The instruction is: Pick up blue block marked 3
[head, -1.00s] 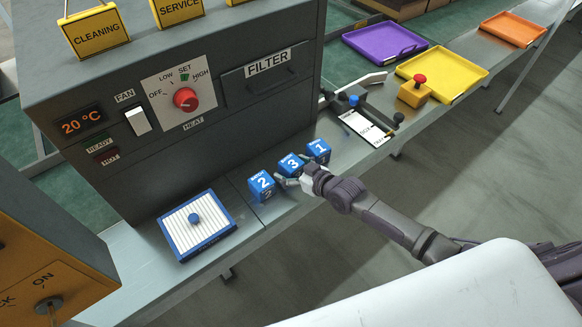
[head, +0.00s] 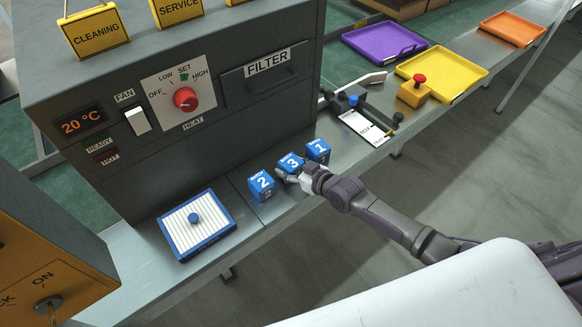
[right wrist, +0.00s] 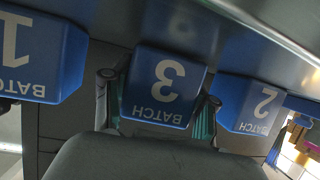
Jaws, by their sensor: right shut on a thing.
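The blue block marked 3 (head: 291,162) sits on the grey metal bench between the block marked 2 (head: 262,184) and the block marked 1 (head: 318,149). My right gripper (head: 289,175) is at the front of block 3, shut on it. In the right wrist view, block 3 (right wrist: 163,90) appears upside down between the two fingers, one on each side. Block 1 (right wrist: 38,52) and block 2 (right wrist: 252,103) flank it closely in that view. I cannot tell whether block 3 touches the bench. My left gripper is not in view.
A grey heater cabinet (head: 215,130) stands right behind the blocks. A white filter with a blue frame (head: 197,226) lies to the left. A clipping fixture with a white card (head: 362,127), a yellow tray (head: 455,68) and a purple tray (head: 372,37) are to the right.

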